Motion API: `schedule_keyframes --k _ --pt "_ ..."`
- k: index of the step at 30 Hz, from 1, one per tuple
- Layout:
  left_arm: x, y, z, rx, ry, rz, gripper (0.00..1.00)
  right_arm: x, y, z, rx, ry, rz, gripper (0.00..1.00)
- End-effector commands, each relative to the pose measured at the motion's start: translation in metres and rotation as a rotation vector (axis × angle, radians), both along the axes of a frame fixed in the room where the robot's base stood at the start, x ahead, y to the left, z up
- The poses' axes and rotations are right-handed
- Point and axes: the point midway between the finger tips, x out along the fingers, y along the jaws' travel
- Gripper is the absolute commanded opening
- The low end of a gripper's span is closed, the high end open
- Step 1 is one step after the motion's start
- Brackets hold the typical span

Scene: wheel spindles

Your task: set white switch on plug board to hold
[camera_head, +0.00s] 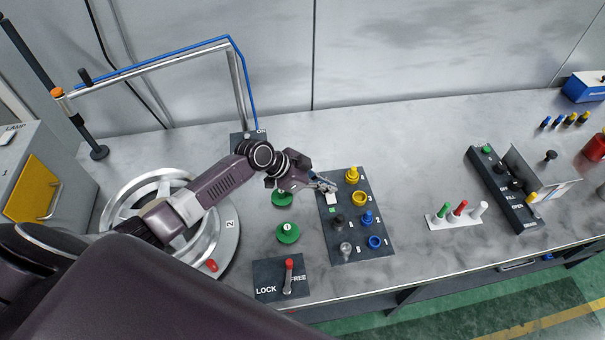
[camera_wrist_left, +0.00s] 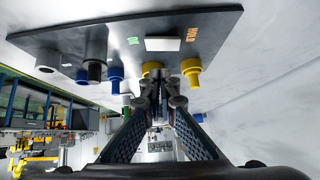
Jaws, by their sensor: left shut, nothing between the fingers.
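The plug board (camera_head: 349,239) is a dark panel on the grey bench with yellow, blue, black and grey plugs and sockets. Its white switch (camera_head: 332,199) is a small block near the board's upper left edge. In the left wrist view the white switch (camera_wrist_left: 163,44) sits between a green mark (camera_wrist_left: 133,41) and an orange HOLD label (camera_wrist_left: 191,34). My left gripper (camera_head: 328,187) is shut and empty, with its fingertips close by the switch. In the wrist view the fingertips (camera_wrist_left: 160,76) lie below the switch; I cannot tell whether they touch the board. My right gripper is not in view.
A LOCK/FREE panel with a red-tipped lever (camera_head: 289,264) stands in front. Green knobs (camera_head: 288,233) lie left of the board, beside a large metal wheel (camera_head: 229,243). A white stand (camera_head: 456,222) with coloured pegs is to the right. Bench between is clear.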

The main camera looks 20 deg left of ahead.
Motion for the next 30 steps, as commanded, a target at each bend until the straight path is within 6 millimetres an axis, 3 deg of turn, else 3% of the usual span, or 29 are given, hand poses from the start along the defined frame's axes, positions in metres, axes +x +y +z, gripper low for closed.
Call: schedule_keyframes --k 15,30 --pt "-0.043 0.048 0.062 0.001 0.000 -0.001 0.00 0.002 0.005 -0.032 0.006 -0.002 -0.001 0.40" --pt "-0.047 0.053 0.071 0.000 0.000 0.000 0.00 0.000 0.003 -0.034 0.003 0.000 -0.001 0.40"
